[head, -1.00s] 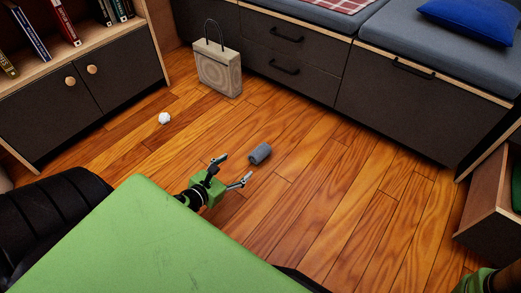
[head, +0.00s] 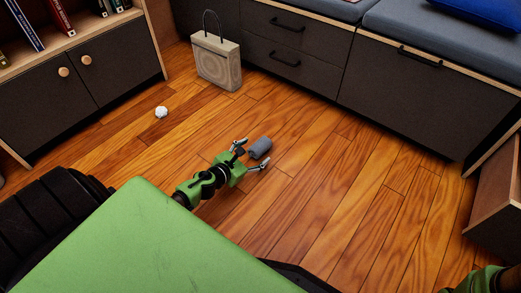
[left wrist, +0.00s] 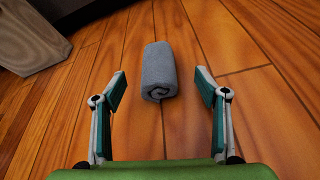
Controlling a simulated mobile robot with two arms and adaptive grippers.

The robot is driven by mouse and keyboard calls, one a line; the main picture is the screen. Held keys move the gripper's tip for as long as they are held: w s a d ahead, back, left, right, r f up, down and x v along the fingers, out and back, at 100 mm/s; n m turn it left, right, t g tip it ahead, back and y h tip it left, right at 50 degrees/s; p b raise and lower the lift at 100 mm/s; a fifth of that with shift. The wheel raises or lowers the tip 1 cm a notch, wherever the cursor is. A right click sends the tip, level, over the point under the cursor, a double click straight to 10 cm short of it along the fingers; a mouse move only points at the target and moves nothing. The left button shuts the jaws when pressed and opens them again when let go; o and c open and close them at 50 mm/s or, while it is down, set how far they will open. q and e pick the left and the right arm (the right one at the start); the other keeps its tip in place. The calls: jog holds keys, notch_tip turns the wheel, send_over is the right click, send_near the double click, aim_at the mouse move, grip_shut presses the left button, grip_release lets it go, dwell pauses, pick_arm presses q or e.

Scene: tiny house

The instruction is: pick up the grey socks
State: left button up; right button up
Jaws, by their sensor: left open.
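The grey socks (head: 260,148) are a rolled bundle lying on the wooden floor. In the left wrist view the grey socks (left wrist: 158,70) lie ahead of the fingertips, centred between them, with the rolled end facing me. My left gripper (head: 253,155) is open, low near the floor, its fingers pointing at the socks.
A beige bag (head: 217,62) with a handle stands behind the socks, by the dark drawers (head: 290,45). A crumpled white ball (head: 161,112) lies on the floor to the left. A wooden box (head: 497,200) stands at the right. The floor around the socks is clear.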

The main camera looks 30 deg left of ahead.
pick_arm(q)
jog(key=shift+b+x, duration=0.35)
jog(key=shift+x, duration=1.05)
jog(key=c, duration=1.1)
jog(key=shift+c, duration=0.2)
